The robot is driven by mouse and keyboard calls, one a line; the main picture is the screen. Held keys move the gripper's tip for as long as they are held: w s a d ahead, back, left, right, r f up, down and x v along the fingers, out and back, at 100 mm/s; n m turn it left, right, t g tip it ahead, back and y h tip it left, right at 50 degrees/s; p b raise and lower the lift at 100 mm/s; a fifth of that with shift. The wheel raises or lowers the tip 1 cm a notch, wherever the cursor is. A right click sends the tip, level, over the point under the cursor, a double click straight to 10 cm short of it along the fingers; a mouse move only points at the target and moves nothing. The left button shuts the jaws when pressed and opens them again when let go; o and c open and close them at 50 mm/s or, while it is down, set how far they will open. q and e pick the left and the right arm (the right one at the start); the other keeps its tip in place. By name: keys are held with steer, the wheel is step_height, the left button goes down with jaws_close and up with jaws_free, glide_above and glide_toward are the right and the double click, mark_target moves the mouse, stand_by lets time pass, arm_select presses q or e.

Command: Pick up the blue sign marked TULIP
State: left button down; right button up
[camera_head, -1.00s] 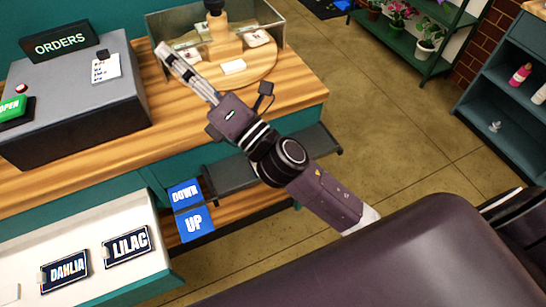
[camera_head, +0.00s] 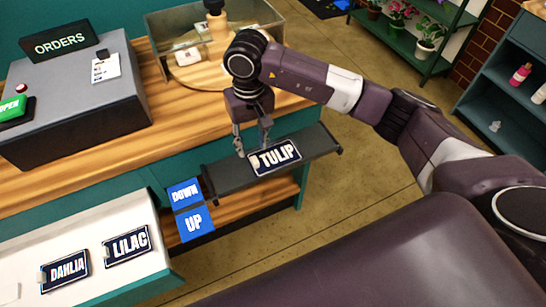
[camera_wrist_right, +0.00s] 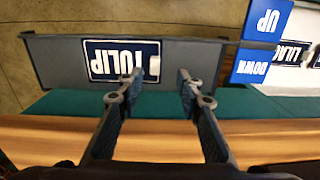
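The TULIP sign (camera_head: 275,158), a dark blue plate with white letters and a white border, lies on a narrow dark grey shelf (camera_head: 236,178) at the counter's front. It also shows upside down in the right wrist view (camera_wrist_right: 103,62). My right gripper (camera_head: 253,146) points down over the shelf, at the sign's far left corner. Its fingers (camera_wrist_right: 158,77) are apart with nothing between them. In the wrist view one fingertip overlaps the sign's right part, while the other is beyond its edge. I cannot tell whether they touch. My left gripper is out of view.
Blue DOWN (camera_head: 184,193) and UP (camera_head: 194,224) panels sit beside the shelf's left end. LILAC (camera_head: 127,246) and DAHLIA (camera_head: 65,271) signs lie on a white surface at lower left. A glass-sided case (camera_head: 166,30) stands on the wooden counter behind.

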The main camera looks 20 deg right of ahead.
mark_target(255, 161)
steer(key=shift+w+d+f, duration=0.1)
steer(key=shift+d+f, duration=0.1)
steer(key=shift+d, duration=0.25)
steer(key=shift+f+p, duration=0.45)
steer(key=shift+f, duration=0.5)
step_height(255, 161, down, 4)
steer(key=shift+a+f+p, duration=0.1)
steer(key=shift+a+p, duration=0.05)
steer(key=shift+p, duration=0.95)
steer(key=shift+f, duration=0.6)
jaws_close()
